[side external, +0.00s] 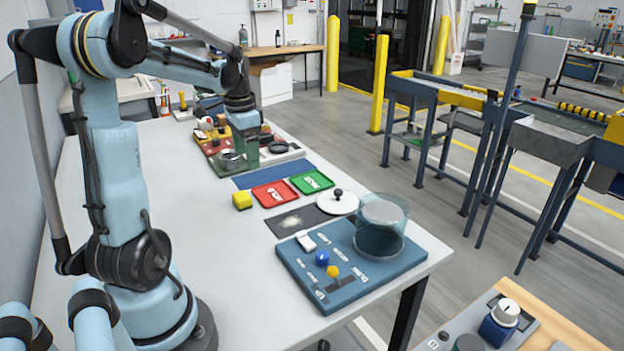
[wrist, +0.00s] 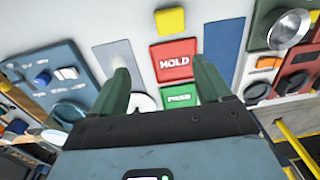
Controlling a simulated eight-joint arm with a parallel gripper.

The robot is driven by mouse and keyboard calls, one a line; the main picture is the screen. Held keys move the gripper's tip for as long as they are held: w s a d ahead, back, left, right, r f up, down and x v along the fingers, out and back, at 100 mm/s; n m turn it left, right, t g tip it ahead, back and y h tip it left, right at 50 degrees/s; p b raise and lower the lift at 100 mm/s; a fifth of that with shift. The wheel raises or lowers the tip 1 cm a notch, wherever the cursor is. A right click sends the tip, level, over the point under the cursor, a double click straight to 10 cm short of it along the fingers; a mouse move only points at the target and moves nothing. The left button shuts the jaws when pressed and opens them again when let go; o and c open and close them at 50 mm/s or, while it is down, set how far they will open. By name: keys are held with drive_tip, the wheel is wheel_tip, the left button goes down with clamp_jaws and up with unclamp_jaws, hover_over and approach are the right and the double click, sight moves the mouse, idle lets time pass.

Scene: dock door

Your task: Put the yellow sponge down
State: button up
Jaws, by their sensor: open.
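The yellow sponge (side external: 242,200) rests on the white table, just left of the red tray (side external: 262,189). In the wrist view the sponge (wrist: 170,20) lies near the top, apart from the red tray (wrist: 175,47). My gripper (side external: 245,160) is over the far part of the table, beyond the blue mat and away from the sponge. In the wrist view my gripper (wrist: 161,68) has its two green fingers spread apart, with nothing held between them. The sponge is fully in sight in both views.
A green tray (side external: 318,177) sits beside the red one. A blue mat (side external: 268,172), a grey mat (side external: 296,221), a white lid (side external: 338,203) and a blue board (side external: 375,276) lie nearby. Cluttered items stand behind my gripper. The table left of the sponge is clear.

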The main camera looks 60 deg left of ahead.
drive_tip(key=w+d+t, duration=0.1)
drive_tip(key=d+t, duration=0.5)
drive_tip(key=d, duration=2.3)
drive_tip(key=shift+w+t, duration=0.35)
drive_tip(key=shift+t, duration=0.05)
drive_tip(key=shift+o, duration=0.6)
drive_tip(key=shift+d, duration=0.1)
